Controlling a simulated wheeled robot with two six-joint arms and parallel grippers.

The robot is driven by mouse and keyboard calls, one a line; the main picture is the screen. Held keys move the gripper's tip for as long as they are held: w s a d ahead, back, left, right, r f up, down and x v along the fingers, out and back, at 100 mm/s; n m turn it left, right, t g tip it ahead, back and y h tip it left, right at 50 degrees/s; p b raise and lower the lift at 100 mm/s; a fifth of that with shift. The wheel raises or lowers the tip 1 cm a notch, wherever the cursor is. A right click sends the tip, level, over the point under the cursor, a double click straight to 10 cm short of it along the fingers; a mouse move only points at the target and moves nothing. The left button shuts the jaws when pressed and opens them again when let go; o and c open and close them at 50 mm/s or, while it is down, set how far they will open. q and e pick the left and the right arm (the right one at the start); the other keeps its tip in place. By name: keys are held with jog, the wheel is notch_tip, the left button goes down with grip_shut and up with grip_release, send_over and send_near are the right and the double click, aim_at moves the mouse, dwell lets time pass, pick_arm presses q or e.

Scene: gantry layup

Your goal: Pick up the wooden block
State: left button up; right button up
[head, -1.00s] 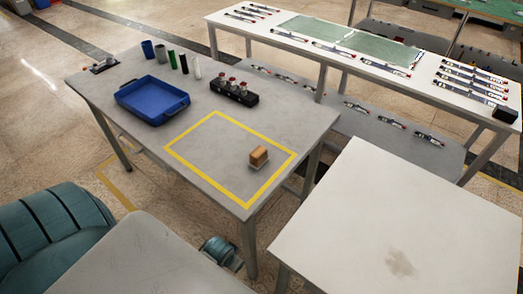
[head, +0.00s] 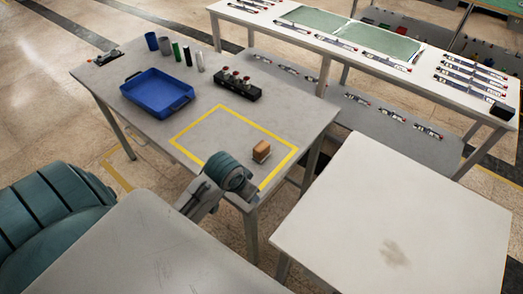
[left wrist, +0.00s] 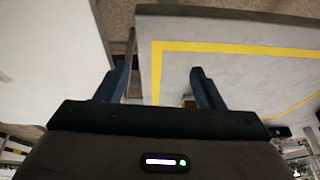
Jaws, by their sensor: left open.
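The wooden block (head: 261,151) is a small light-brown box on the grey table, inside the yellow-taped rectangle near its front right corner. My left arm reaches over the table's front edge in the head view, a little left of the block. My left gripper (left wrist: 160,67) is open in the left wrist view, and I see nothing held between its fingers. A small brownish patch, perhaps the block (left wrist: 187,100), shows beside the right-hand finger, mostly hidden by the gripper body. My right gripper is out of view.
The yellow tape rectangle (head: 184,128) is otherwise clear. A blue tray (head: 157,91), several cylinders and a black holder (head: 238,88) stand farther back on the table. A pale table (head: 397,200) stands at the right, with a gap between.

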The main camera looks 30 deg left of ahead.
pick_arm(q)
send_near(260, 147)
notch_tip(260, 147, down, 2)
jog(key=x, duration=0.2)
jog(key=p+x, duration=0.1)
jog(key=x, duration=0.2)
jog(key=shift+w+f, duration=0.1)
jog(key=shift+w, duration=0.3)
jog(key=p+x, duration=0.1)
jog(key=x, duration=0.3)
jog(key=shift+s+p, duration=0.15)
jog(key=shift+p, duration=0.25)
jog(key=shift+w+d+f, duration=0.1)
jog(key=shift+w+f, duration=0.15)
jog(key=shift+f, duration=0.35)
jog(key=shift+t, duration=0.3)
jog(key=c, duration=1.1)
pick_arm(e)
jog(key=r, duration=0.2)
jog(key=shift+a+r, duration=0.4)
pick_arm(q)
jog(key=shift+r, duration=0.2)
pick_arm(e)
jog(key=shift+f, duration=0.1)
